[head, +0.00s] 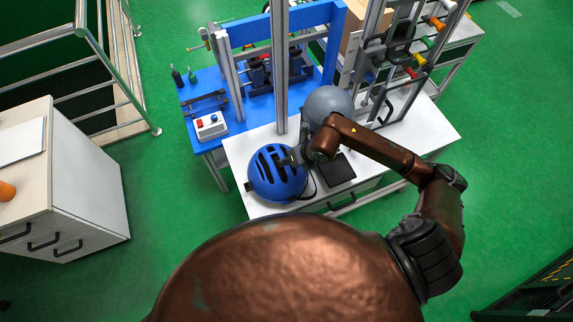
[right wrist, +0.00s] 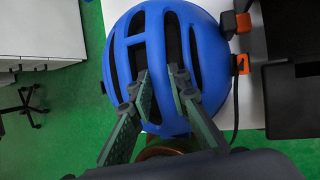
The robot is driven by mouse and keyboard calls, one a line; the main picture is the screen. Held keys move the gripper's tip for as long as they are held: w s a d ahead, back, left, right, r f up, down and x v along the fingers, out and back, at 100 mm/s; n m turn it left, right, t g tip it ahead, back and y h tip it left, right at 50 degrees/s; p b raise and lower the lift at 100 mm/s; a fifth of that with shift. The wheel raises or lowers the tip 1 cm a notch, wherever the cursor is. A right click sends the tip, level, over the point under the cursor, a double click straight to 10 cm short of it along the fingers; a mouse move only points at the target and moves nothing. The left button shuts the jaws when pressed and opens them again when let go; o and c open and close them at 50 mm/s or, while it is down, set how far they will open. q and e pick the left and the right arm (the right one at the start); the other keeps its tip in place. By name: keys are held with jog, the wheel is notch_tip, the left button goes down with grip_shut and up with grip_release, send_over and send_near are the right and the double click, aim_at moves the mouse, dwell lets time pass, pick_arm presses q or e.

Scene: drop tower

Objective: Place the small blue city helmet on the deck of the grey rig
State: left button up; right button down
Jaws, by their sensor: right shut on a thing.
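The blue helmet (head: 277,173), a vented dome, is at the front left corner of a white-topped table (head: 235,148). My right gripper (head: 287,160) is shut on it, and in the right wrist view the fingertips (right wrist: 160,74) sit in the vents, around a rib of the shell (right wrist: 212,62). Whether the helmet touches the tabletop is unclear. Grey metal posts (head: 281,70) rise behind the helmet; I cannot tell which structure is the grey rig's deck. My left gripper is not in view.
A grey rounded object (head: 328,104) stands behind my right forearm. A black pad (head: 336,169) lies right of the helmet. A blue bench (head: 207,90) with a blue frame and a red-buttoned box (head: 211,126) is behind. A white cabinet (head: 88,180) stands at left, with green floor between.

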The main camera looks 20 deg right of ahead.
notch_tip(320, 180, down, 3)
jog(key=shift+w+f, duration=0.1)
jog(key=shift+f, duration=0.05)
jog(key=c, duration=1.8)
grip_release()
jog(key=v, duration=1.2)
